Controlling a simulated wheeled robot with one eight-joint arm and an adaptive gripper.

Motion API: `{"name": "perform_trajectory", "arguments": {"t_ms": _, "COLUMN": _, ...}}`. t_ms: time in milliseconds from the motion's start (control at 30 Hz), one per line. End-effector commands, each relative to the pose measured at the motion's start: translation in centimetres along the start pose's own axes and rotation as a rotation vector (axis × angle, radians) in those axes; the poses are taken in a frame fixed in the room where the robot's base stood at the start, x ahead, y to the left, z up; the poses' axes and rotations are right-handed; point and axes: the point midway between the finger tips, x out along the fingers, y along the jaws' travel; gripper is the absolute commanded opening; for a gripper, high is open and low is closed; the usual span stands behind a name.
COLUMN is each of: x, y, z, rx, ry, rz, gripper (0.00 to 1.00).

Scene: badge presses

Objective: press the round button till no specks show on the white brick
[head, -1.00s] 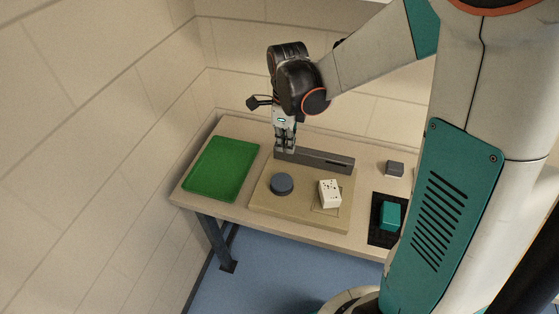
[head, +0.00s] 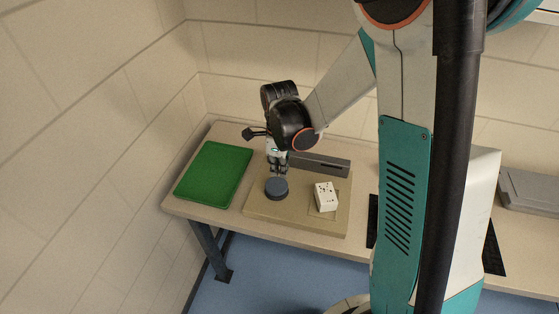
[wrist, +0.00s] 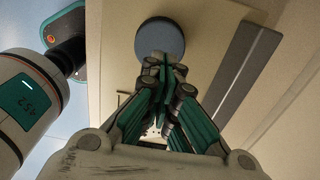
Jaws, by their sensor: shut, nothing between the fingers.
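The round button (head: 276,189) is dark blue-grey and stands on the left part of a tan board. The white brick (head: 325,197) sits on the board to the right of the button, with several dark specks on its top. My gripper (head: 278,172) is shut and empty, pointing down just behind and above the button. In the wrist view the button (wrist: 160,40) shows just beyond my fingertips (wrist: 163,66). I cannot tell whether the fingertips touch it.
The tan board (head: 290,217) has a dark grey bar (head: 325,164) along its back edge. A green tray (head: 214,174) lies to the left on the table. A black mat (head: 373,215) is partly hidden by my arm. A grey case (head: 530,190) is at the far right.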

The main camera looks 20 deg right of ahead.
Motion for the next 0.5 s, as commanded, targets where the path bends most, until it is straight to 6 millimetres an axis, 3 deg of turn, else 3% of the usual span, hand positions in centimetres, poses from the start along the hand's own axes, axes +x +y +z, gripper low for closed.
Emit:
{"name": "perform_trajectory", "arguments": {"t_ms": 33, "x": 1.2, "y": 0.0, "z": 0.0, "rx": 0.000, "ry": 0.000, "rz": 0.000, "gripper": 0.00}}
{"name": "perform_trajectory", "arguments": {"t_ms": 200, "x": 3.5, "y": 0.0, "z": 0.0, "rx": 0.000, "ry": 0.000, "rz": -0.001, "gripper": 0.00}}
{"name": "perform_trajectory", "arguments": {"t_ms": 500, "x": 4.7, "y": 0.0, "z": 0.0, "rx": 0.000, "ry": 0.000, "rz": -0.001, "gripper": 0.00}}
